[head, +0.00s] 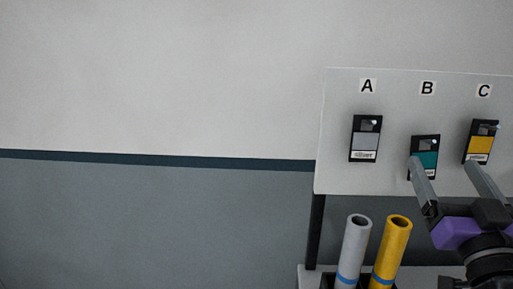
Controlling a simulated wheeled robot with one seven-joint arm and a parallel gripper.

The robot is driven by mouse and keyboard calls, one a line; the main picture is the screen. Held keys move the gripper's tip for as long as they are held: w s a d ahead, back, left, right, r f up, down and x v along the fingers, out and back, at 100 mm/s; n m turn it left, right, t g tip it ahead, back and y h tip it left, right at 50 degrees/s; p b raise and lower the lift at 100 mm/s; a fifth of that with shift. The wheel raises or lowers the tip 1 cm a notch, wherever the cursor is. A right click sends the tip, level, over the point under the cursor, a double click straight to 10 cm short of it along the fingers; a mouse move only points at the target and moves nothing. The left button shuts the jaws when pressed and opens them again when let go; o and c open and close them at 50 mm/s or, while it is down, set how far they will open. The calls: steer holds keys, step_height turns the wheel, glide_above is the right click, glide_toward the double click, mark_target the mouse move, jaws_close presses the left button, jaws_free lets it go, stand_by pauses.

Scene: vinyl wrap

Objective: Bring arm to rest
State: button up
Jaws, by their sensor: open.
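My gripper (443,168) is at the right of the head view, with its two grey fingers spread apart and nothing seen between them. Its purple and black body is below the fingers at the lower right. The fingers point up toward the board (340,130). The left finger overlaps the teal sample card (428,159) under letter B, and the right fingertip overlaps the lower part of the yellow card (480,144) under C. I cannot tell whether the fingers touch either card.
A silver card (366,141) hangs under A. A grey roll (354,250) and a yellow roll (391,250) stand upright in a dark holder below the board, left of my gripper. The wall (150,80) at the left has clear room before it.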

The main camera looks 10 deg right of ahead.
steer(key=s+a+f+n+y, duration=0.1)
steer(key=s+a+f, duration=0.15)
steer(key=f, duration=0.35)
steer(key=s+a+f+y, duration=0.1)
steer(key=s+a+f, duration=0.1)
steer(key=a+f, duration=0.25)
steer(key=s+a+f+n+g+y, duration=0.1)
steer(key=s+a+f+g+y, duration=0.1)
steer(key=s+a+f, duration=0.2)
steer(key=s+a+f+n+g+y, duration=0.1)
steer(key=s+a+f, duration=0.3)
steer(key=s+f, duration=0.7)
steer(key=s+a+f+n+g+y, duration=0.1)
steer(key=s+a+f+g+y, duration=0.2)
steer(key=s+f, duration=0.4)
steer(key=s+a, duration=0.1)
steer(key=s, duration=0.3)
steer(key=shift+a+f, duration=0.25)
steer(key=shift+f, duration=0.15)
steer(key=shift+s, duration=0.1)
